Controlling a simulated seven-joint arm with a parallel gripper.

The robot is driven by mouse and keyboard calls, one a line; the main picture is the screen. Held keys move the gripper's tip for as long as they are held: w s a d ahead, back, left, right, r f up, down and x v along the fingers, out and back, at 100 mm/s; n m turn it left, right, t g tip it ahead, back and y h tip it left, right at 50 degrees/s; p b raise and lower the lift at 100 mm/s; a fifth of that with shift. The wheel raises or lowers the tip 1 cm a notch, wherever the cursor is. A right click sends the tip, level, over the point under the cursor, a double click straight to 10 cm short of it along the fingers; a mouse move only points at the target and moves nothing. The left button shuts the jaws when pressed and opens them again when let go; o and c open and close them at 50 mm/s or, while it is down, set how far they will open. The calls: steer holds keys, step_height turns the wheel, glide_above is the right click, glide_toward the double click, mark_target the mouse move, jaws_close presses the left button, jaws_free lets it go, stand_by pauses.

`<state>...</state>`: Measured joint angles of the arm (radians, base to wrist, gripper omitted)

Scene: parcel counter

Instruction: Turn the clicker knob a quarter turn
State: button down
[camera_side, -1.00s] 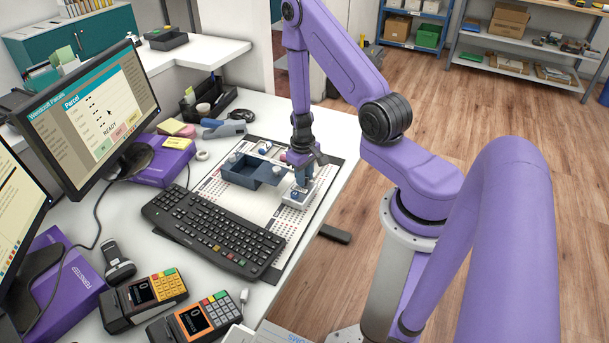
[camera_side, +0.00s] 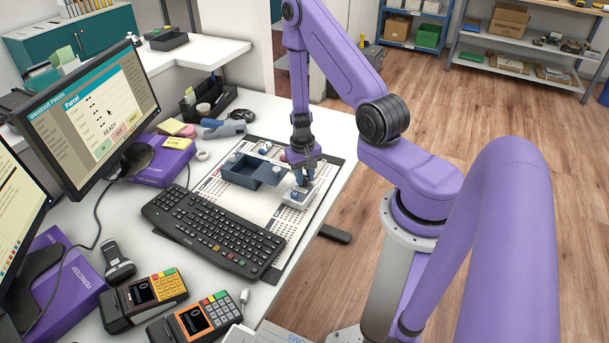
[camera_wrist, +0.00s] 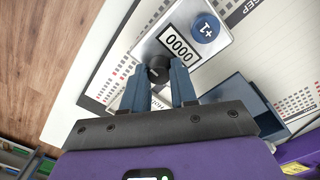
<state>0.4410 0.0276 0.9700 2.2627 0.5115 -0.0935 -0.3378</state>
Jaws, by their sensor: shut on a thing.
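The clicker (camera_wrist: 184,42) is a small light-grey box with a blue "+1" button (camera_wrist: 206,28) and a counter window reading 0000 (camera_wrist: 180,47). In the side view the clicker (camera_side: 298,198) lies on the white printed mat, right of the keyboard. Its dark round knob (camera_wrist: 158,70) sits at the box's near end in the wrist view. My gripper (camera_wrist: 159,76) is shut on the knob, with one blue-grey finger on each side. In the side view my gripper (camera_side: 305,183) points down at the clicker, and the fingers hide the knob there.
A dark blue tray (camera_side: 255,170) stands close beside the clicker on the mat (camera_side: 262,211). A black keyboard (camera_side: 213,230) lies to the left in the side view. The counter's edge and wooden floor (camera_wrist: 40,60) are at the left of the wrist view.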

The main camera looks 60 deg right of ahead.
steer(key=c, duration=0.9)
jaws_free()
